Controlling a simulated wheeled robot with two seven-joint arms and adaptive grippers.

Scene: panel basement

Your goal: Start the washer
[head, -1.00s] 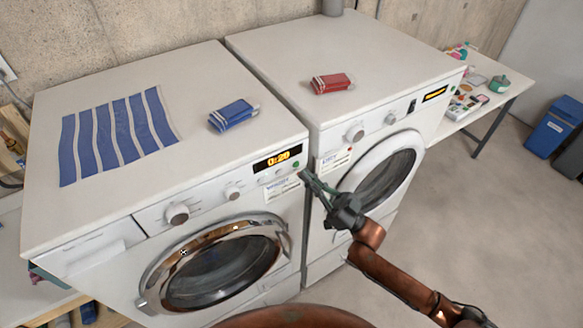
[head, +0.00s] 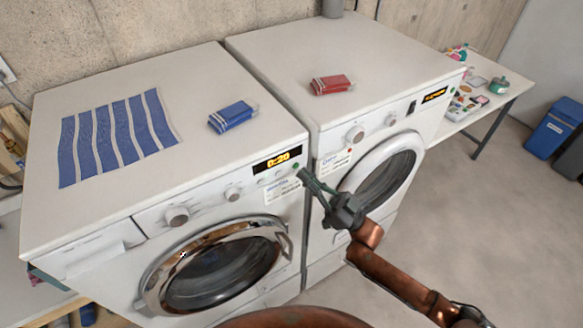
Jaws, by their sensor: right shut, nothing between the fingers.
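The white washer (head: 112,219) stands on the left. Its lit display (head: 277,159) reads 0:20, and its round chrome-rimmed door (head: 218,264) looks closed. A small green button (head: 295,166) sits at the right end of its panel, below the display. My right gripper (head: 302,174) is shut and empty. Its fingertips are right beside the green button, at its lower right; I cannot tell whether they touch it. My left gripper is not in view.
A second white machine (head: 375,58) with a lit display stands close on the right. A striped blue cloth (head: 115,135), a blue folded pack (head: 232,116) and a red pack (head: 332,84) lie on the tops. A side table (head: 510,88) and blue bin (head: 553,128) stand at right.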

